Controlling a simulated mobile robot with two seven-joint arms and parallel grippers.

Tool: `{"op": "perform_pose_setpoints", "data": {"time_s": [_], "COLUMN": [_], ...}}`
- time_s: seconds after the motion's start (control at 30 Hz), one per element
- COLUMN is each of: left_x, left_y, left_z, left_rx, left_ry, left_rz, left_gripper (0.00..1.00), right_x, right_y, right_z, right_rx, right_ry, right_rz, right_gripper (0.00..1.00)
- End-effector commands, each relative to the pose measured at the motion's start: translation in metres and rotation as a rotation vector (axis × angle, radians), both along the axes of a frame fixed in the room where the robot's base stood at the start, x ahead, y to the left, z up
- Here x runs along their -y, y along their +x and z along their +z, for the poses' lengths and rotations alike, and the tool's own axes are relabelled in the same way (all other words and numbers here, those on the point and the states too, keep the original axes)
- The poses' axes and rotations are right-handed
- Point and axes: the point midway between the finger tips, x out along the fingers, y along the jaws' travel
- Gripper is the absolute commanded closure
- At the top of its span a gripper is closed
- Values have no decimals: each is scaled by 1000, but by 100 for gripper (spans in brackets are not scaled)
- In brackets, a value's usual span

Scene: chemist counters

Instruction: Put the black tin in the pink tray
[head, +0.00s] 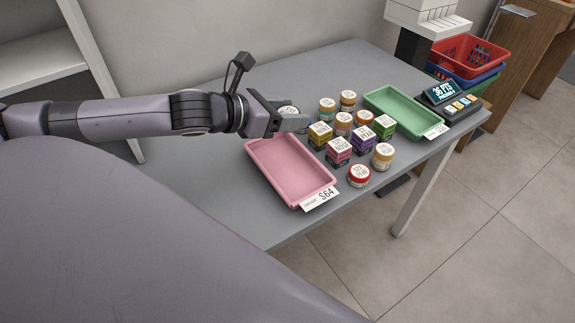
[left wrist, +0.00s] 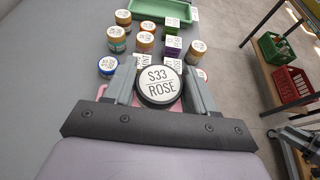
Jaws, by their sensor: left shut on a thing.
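My left gripper (head: 296,122) is shut on the black tin (left wrist: 159,85), a round tin with a white lid label reading "S33 ROSE", held between the two fingers in the left wrist view. In the left wrist view only slivers of pink show behind the gripper. My right gripper is not in view.
Several jars and small boxes, such as a red-lidded jar (head: 359,175) and a pink box (head: 338,151), stand right of the pink tray. A green tray (head: 404,112) and a payment terminal (head: 449,97) lie farther right. The table left of the tray is clear.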

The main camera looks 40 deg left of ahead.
Motion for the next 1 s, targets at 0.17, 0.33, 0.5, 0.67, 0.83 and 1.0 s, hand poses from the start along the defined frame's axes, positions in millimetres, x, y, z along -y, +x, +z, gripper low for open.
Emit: {"op": "perform_pose_setpoints", "data": {"time_s": [0.17,0.33,0.5,0.67,0.83,1.0], "left_x": [1,0,0,0,0,0], "left_y": [-1,-1,0,0,0,0], "left_z": [-49,-82,-95,-111,-132,-132], "left_rx": [-5,-3,2,-1,1,3], "left_ry": [-5,-4,0,-2,-1,2], "left_rz": [2,3,0,1,1,0], "left_gripper": [75,75,75,75,75,75], "right_x": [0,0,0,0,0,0], "right_y": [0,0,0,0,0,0], "right_z": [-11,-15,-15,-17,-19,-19], "right_rx": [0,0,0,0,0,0], "right_ry": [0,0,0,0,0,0], "right_rz": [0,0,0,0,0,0], "right_gripper": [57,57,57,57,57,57]}}
